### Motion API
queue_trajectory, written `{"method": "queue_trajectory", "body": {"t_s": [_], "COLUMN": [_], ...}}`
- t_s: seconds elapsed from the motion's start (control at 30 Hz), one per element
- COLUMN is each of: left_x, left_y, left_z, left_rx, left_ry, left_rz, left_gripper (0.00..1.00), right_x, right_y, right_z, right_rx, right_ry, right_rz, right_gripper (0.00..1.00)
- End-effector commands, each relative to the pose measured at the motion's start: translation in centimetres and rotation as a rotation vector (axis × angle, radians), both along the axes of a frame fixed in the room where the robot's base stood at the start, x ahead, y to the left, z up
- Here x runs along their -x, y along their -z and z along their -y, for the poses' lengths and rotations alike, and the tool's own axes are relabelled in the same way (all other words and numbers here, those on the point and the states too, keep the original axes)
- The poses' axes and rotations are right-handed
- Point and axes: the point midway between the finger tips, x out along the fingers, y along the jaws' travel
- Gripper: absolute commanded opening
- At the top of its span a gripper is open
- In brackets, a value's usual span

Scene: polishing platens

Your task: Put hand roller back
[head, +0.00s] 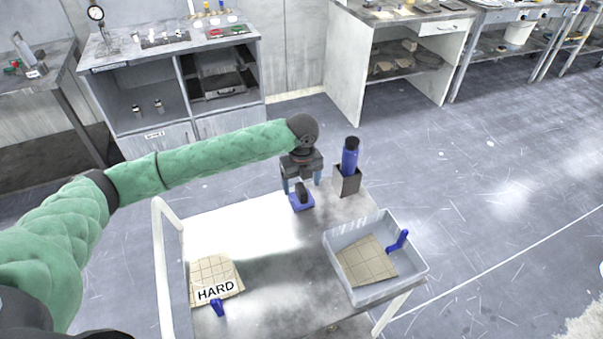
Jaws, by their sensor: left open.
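My left gripper (302,182) points down over the far end of the cart top, its fingers apart. Just below and between the fingertips is a small blue piece (301,206) with a dark rounded part on top; it looks like the hand roller, but it is too small to be sure. The gripper does not visibly hold it. Right of the gripper, a grey square holder (346,184) stands on the cart with a blue, black-topped cylinder (350,158) upright in it. My right gripper is not in view.
The cart top (265,285) is mostly clear in the middle. A tan gridded pad marked HARD (213,272) lies front left, with a blue piece (218,307) at its edge. A grey tray (355,294) at right holds another pad (366,262) and a blue handle (399,241). Workbenches stand behind.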

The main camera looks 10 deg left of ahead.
Motion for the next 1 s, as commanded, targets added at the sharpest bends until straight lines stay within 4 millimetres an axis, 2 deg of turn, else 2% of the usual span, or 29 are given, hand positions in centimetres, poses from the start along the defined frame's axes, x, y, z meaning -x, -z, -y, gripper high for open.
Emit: {"method": "queue_trajectory", "body": {"t_s": [0.2, 0.4, 1.0], "left_x": [0.0, 0.0, 0.0], "left_y": [-3.2, -5.1, -5.6], "left_z": [0.0, 0.0, 0.0], "left_rx": [0.000, -0.001, 0.000], "left_ry": [0.000, 0.000, -0.001], "left_rz": [0.004, 0.001, 0.000], "left_gripper": [0.76, 0.76, 0.76], "right_x": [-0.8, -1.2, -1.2], "right_y": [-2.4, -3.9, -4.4], "right_z": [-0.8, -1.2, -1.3], "right_rx": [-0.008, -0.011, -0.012], "right_ry": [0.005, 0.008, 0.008], "right_rz": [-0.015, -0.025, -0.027], "right_gripper": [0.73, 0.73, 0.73]}}
